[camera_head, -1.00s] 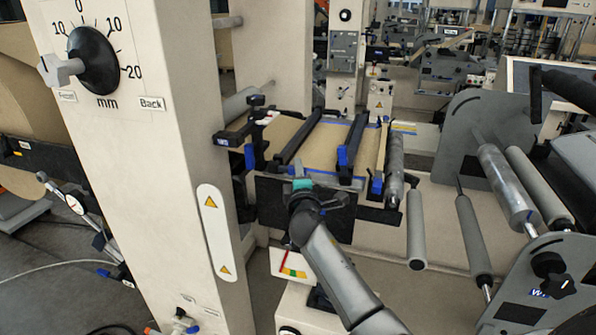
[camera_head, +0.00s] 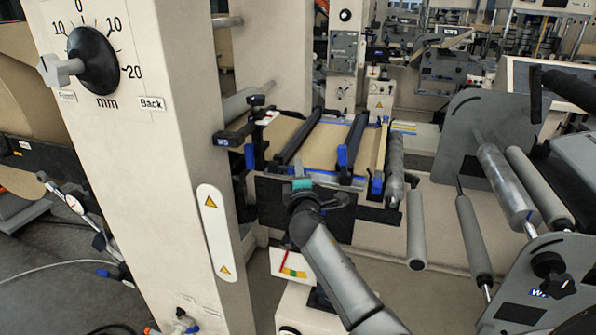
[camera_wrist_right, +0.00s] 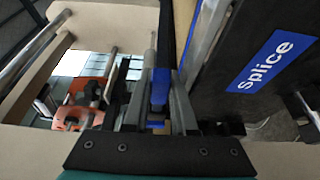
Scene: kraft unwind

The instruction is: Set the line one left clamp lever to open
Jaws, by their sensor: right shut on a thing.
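The splice table (camera_head: 313,147) stands beside the beige column, with two dark clamp bars across its brown web. My left gripper is not in view.
The beige column (camera_head: 150,170) with a black dial (camera_head: 92,60) stands close on the left. Grey rollers (camera_head: 416,230) and a grey side plate (camera_head: 475,130) are on the right. A blue "Splice" label (camera_wrist_right: 273,61) shows in the right wrist view.

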